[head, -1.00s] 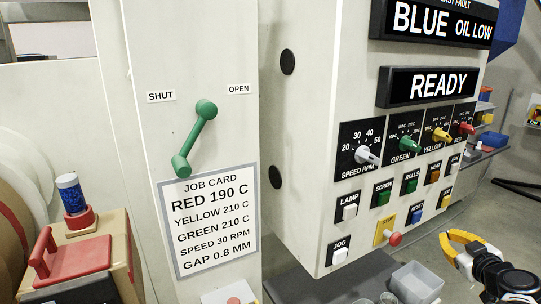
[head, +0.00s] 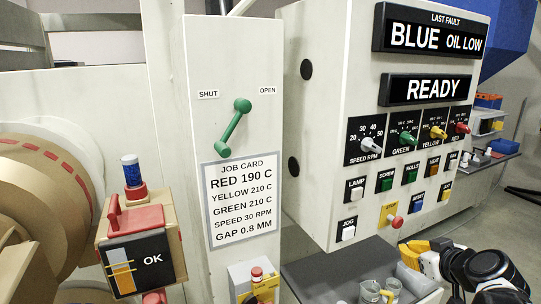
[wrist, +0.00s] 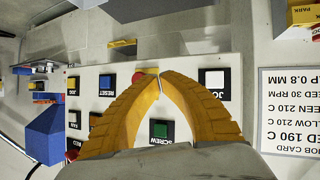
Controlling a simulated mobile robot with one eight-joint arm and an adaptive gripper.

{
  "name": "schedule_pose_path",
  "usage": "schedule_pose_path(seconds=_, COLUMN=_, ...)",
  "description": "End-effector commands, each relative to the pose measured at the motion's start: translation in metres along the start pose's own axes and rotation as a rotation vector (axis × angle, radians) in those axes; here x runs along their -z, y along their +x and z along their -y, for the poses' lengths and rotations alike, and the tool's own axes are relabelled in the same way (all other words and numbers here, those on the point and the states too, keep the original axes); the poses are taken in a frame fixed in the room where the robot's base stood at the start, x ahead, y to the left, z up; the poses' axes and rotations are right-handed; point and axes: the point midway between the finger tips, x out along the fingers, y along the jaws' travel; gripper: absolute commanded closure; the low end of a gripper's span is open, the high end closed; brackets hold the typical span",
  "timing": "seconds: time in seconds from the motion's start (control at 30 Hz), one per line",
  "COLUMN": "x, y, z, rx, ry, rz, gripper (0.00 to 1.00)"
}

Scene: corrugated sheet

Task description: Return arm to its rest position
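My gripper (head: 405,256) shows low in the right of the head view, in front of and below the control panel (head: 322,175). Its dark wrist and arm run to the lower right corner. In the wrist view its two yellow fingers (wrist: 160,78) curve together and their tips meet, with nothing seen between them. The panel's buttons appear upside down behind the fingers there. The red stop knob (wrist: 141,79) shows just left of the fingertips. I cannot tell from the pictures whether they touch the panel, but in the head view they look apart from it.
A green lever (head: 234,128) slants between SHUT and OPEN labels above the job card (head: 241,200). The displays read BLUE OIL LOW and READY. A grey shelf with clear cups (head: 370,291) lies below the panel. A box marked OK (head: 140,262) stands left.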

Motion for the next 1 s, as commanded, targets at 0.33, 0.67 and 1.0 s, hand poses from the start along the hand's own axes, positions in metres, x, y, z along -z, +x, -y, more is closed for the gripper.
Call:
schedule_pose_path(seconds=0.33, x=-0.024, y=-0.092, z=0.172, rx=0.121, ry=0.139, rz=0.316, gripper=1.0)
schedule_pose_path(seconds=0.67, x=-0.065, y=-0.15, z=0.208, rx=0.036, ry=0.209, rz=0.443, gripper=1.0)
schedule_pose_path(seconds=1.0, x=-0.066, y=-0.151, z=0.208, rx=0.032, ry=0.211, rz=0.446, gripper=1.0)
